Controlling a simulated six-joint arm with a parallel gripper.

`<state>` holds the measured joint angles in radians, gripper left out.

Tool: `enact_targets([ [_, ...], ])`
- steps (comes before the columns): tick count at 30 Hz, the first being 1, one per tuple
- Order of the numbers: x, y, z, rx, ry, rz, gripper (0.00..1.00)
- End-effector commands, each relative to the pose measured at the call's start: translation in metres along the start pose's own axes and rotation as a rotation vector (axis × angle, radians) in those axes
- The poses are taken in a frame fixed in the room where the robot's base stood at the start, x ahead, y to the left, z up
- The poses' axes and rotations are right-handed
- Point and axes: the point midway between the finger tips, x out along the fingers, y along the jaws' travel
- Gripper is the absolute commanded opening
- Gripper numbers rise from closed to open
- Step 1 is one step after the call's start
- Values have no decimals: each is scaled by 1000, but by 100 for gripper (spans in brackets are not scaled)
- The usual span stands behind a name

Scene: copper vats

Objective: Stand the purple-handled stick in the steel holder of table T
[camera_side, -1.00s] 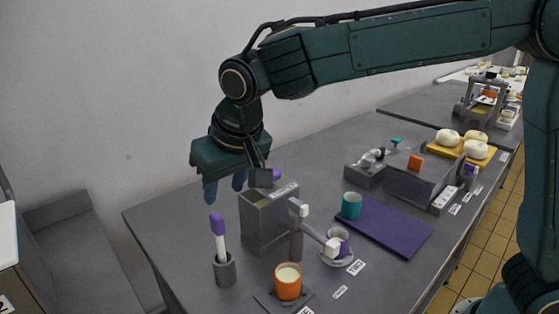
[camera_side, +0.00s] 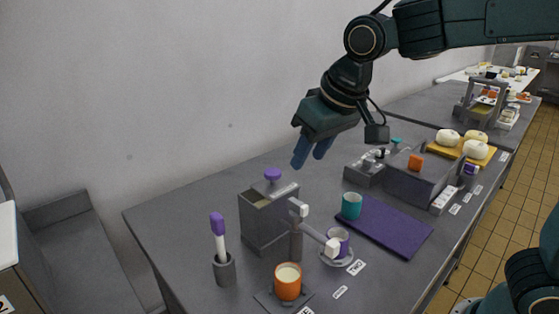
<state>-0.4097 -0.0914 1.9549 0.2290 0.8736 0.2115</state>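The purple-handled stick (camera_side: 219,232) stands in the small grey steel holder (camera_side: 225,270) at the left front of the table (camera_side: 170,235). Its purple handle points up and it leans slightly left. My gripper (camera_side: 312,153) is up in the air, above and behind the grey box, well to the right of the stick and apart from it. Its two blue fingers point down with nothing seen between them. The finger gap is small and seen at an angle, and a dark block on my wrist hangs beside them.
A grey box (camera_side: 258,222) with a purple knob (camera_side: 272,174) stands right of the holder.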

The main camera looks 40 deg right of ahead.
Motion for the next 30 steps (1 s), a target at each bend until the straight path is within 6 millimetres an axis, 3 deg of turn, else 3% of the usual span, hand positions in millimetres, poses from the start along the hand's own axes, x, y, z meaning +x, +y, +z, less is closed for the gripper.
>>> enact_targets([
  [6, -26, 50, 45, 6, 21, -1, 40],
  [15, -44, 94, 117, 2, 50, 5, 40],
  [22, -44, 109, 165, -7, 70, 13, 40],
  [30, -41, 112, 184, -12, 75, 16, 40],
])
